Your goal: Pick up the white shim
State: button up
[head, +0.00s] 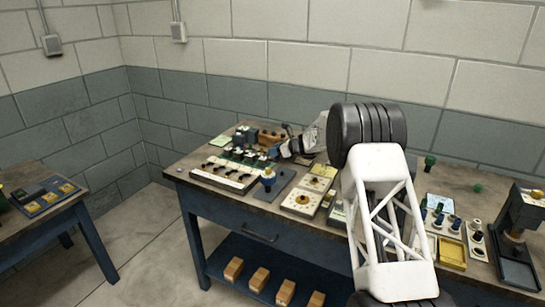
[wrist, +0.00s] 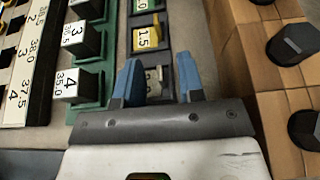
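In the wrist view, my gripper (wrist: 160,82) has two blue fingertips set well apart. A pale grey-white piece (wrist: 153,82), possibly the white shim, sits in a dark holder (wrist: 166,62) between the fingertips, nearer the left one. Its marking is partly hidden and I cannot read it clearly. No grip on it shows. A yellow shim (wrist: 147,37) marked 1.5 sits just beyond it in the same holder. In the head view, my gripper (head: 284,150) is low over the back of the bench, and the white shim cannot be made out there.
In the wrist view, white-faced numbered blocks (wrist: 82,84) stand in a green holder close left. A wooden block rack (wrist: 275,88) with dark knobs stands close right. In the head view, the bench (head: 205,172) is crowded with dial plates (head: 303,200) and a yellow tray (head: 452,253).

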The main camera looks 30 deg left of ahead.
dwell(0.5)
grip_shut()
jog(key=shift+r, duration=0.1)
jog(key=shift+r, duration=1.65)
jog(key=s+d, duration=0.3)
jog(key=s, duration=0.1)
jog(key=s+d+r, duration=0.1)
jog(key=s+d, duration=0.2)
jog(key=s, duration=0.1)
jog(key=s+d, duration=0.3)
jog(key=s, duration=0.2)
jog(key=shift+d+r, duration=0.15)
jog(key=shift+r, duration=0.05)
